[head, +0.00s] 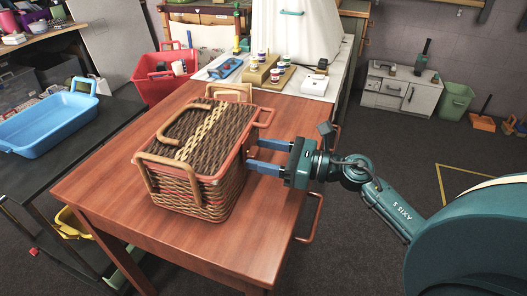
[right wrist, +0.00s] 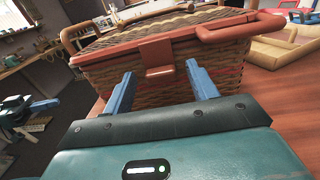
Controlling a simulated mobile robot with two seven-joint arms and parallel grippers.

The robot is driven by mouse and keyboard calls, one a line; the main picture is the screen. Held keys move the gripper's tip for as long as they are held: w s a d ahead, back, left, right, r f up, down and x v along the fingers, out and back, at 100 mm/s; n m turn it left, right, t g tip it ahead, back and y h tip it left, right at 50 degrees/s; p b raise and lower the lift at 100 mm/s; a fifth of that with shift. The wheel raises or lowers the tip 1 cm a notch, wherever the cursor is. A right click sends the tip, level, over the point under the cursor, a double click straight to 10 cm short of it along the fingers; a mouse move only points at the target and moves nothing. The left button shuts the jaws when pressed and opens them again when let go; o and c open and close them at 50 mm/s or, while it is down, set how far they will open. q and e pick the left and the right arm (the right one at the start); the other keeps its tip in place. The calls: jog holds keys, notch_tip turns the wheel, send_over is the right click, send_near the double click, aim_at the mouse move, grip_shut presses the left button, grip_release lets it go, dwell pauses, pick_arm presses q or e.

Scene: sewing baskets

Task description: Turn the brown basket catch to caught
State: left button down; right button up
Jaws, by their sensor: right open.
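The brown wicker basket (head: 218,196) stands on the wooden table with its lid (head: 218,118) down. Its catch (right wrist: 158,55), a reddish-brown tab at the middle of the rim, shows in the right wrist view; whether it is engaged is unclear. My right gripper (head: 254,154) is open beside the basket's right side. In the right wrist view my right gripper (right wrist: 160,70) has one blue finger either side of the catch, a little below it, with nothing between them. What looks like my left gripper (right wrist: 42,104) is small at the left there, its jaws unclear.
The wooden table (head: 110,180) is clear in front of and left of the basket. Carrying handles (head: 156,180) stick out from the basket. A red basket (head: 165,72) and a white table (head: 325,88) with jars are behind. A blue tray (head: 50,125) is at the left.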

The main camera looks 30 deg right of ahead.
jog(key=shift+w+a, duration=0.1)
jog(key=shift+w, duration=0.05)
jog(key=shift+c, duration=0.2)
jog(key=c, duration=1)
jog(key=shift+o, duration=0.2)
